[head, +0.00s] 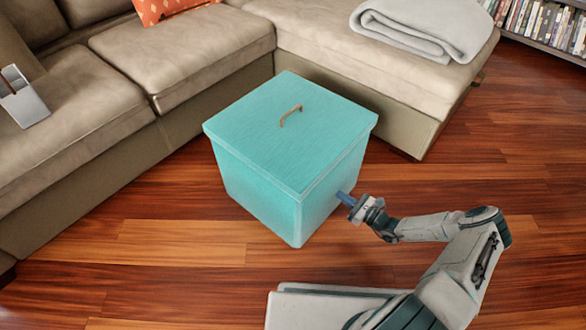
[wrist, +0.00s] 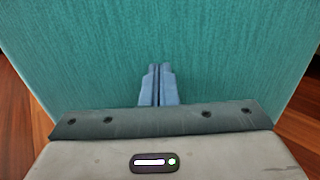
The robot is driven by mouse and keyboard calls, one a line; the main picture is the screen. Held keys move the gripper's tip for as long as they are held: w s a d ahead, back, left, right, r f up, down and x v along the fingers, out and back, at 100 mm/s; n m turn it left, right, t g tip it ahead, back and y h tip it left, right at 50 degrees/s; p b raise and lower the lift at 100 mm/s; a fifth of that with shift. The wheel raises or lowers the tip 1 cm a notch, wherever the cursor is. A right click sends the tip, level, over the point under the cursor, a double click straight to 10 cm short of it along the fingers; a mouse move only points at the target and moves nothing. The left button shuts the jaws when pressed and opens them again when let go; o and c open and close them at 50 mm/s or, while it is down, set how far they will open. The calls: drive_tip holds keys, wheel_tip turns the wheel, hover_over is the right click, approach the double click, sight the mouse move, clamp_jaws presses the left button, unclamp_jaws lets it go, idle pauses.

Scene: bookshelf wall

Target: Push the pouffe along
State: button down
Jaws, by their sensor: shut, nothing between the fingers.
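The pouffe (head: 277,150) is a turquoise box with a lid and a small brown handle on top. It stands upright on the wooden floor in front of the sofa. My gripper (head: 342,195) is at the pouffe's right-hand side face, low down, with its blue fingers shut and empty. In the wrist view the shut fingers (wrist: 158,70) point straight at the turquoise side (wrist: 80,50), which fills most of the picture. The fingertips are at or very near this face; I cannot tell for sure whether they touch.
A beige corner sofa (head: 190,45) stands behind and to the left, close to the pouffe's far side. A folded grey blanket (head: 425,25) and an orange cushion (head: 165,8) lie on it. A bookshelf (head: 545,25) is at the back right. Wooden floor (head: 150,240) is clear at left front.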

drive_tip(key=shift+w+a, duration=0.1)
idle(0.3)
drive_tip(key=shift+w+a, duration=0.3)
drive_tip(key=shift+a, duration=0.05)
drive_tip(key=shift+s+d+r, duration=0.35)
drive_tip(key=shift+s, duration=0.05)
drive_tip(key=s+d, duration=0.1)
drive_tip(key=d+r+p, duration=0.1)
drive_tip(key=s+d, duration=0.1)
drive_tip(key=d, duration=0.1)
drive_tip(key=shift+s+r+p, duration=0.15)
drive_tip(key=shift+s+p, duration=0.2)
drive_tip(key=shift+p, duration=0.05)
